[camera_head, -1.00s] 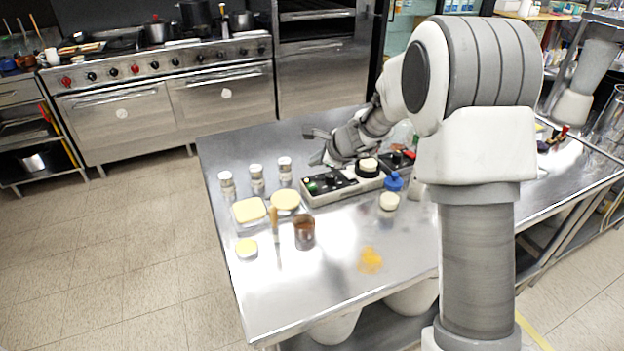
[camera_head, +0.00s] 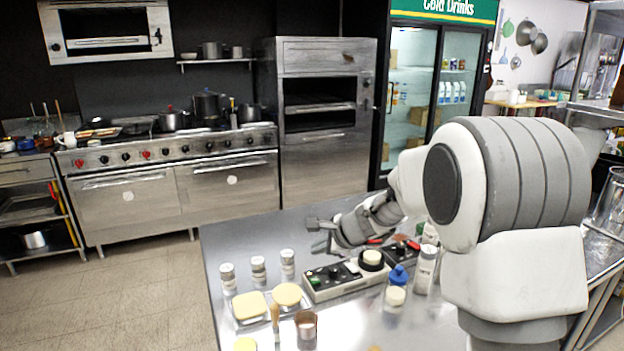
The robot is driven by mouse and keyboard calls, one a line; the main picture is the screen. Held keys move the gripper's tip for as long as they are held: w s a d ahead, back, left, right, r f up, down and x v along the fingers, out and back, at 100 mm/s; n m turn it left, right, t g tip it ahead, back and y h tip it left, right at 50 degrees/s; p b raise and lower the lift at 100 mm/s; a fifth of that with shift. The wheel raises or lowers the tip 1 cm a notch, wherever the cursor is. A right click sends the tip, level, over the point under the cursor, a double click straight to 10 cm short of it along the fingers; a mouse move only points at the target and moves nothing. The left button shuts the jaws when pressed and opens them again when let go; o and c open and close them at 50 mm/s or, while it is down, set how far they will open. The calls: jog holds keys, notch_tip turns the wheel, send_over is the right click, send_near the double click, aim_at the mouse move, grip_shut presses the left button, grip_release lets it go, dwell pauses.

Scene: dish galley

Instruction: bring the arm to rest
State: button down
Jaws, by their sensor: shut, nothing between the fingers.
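My arm (camera_head: 500,190) rises at the right of the head view and reaches left over the steel table (camera_head: 235,240). My gripper (camera_head: 317,236) is at the arm's far end, above the back part of the table. It is shut and holds nothing that I can see. It is just behind the control box (camera_head: 325,291) in the picture and appears apart from it. The arm hides the right side of the table.
Several lidded jars (camera_head: 258,270) stand on the left. Yellow-topped containers (camera_head: 249,307), a copper-coloured cup (camera_head: 306,326) and a blue-capped bottle (camera_head: 398,276) stand nearer. An oven range (camera_head: 130,205) and drinks fridge (camera_head: 425,85) stand behind. Floor on the left is clear.

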jog(key=s+d+r+n+g, duration=0.1)
jog(key=s+r+n, duration=0.45)
jog(key=s, duration=0.25)
jog(key=s+d+r+n, duration=0.2)
jog(key=s+r+n, duration=0.3)
jog(key=s, duration=0.4)
jog(key=s+d+n+h, duration=0.2)
jog(key=s+d+n, duration=0.1)
jog(key=s, duration=0.6)
jog(key=s+d+n+h+p, duration=0.1)
jog(key=s+d+n+h, duration=0.2)
jog(key=s+d, duration=0.3)
jog(key=s+n, duration=0.1)
jog(key=s, duration=0.3)
jog(key=shift+s+d+r+g+h, duration=0.2)
jog(key=shift+r+g+h, duration=0.1)
jog(key=shift+g, duration=0.1)
dwell(4.0)
